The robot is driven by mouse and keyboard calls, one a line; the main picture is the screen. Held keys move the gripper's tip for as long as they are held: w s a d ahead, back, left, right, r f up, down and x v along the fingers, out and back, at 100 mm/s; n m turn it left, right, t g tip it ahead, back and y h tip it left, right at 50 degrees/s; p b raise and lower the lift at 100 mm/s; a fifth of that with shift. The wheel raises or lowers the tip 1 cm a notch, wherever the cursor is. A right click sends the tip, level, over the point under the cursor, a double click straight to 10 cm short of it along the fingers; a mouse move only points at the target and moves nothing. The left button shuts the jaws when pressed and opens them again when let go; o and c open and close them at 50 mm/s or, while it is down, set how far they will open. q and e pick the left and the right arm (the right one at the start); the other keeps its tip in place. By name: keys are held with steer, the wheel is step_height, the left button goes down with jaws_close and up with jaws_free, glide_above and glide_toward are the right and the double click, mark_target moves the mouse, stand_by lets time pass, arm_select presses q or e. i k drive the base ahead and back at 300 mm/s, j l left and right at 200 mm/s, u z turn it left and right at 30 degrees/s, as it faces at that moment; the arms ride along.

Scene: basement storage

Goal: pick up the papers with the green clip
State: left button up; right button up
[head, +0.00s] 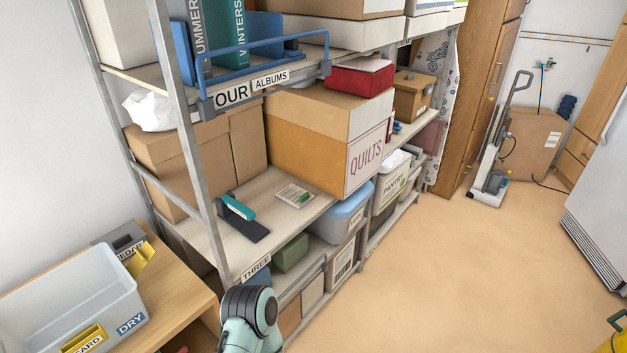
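A small stack of papers (294,195) lies flat on the shelf labelled THREE (262,190), toward its front edge. A green spot on top of the stack looks like the clip, but it is too small to make out clearly. A black and teal stapler (242,217) lies on the same shelf to the left of the papers, apart from them. A part of my own arm shows at the bottom, below the shelf's front corner. Neither of my grippers is in view.
A large QUILTS box (318,150) stands just behind and right of the papers. A metal upright (190,150) rises left of the stapler. A DRY bin (85,300) sits on a wooden table at lower left.

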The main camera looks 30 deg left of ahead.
mark_target(297, 197)
steer(key=i+u, duration=0.3)
steer(key=i+l+u, duration=0.35)
steer(key=i, duration=0.15)
steer(key=i+l+u, duration=0.6)
steer(key=u, duration=0.15)
steer(key=i+l+u, duration=0.45)
steer(key=k+j, duration=0.05)
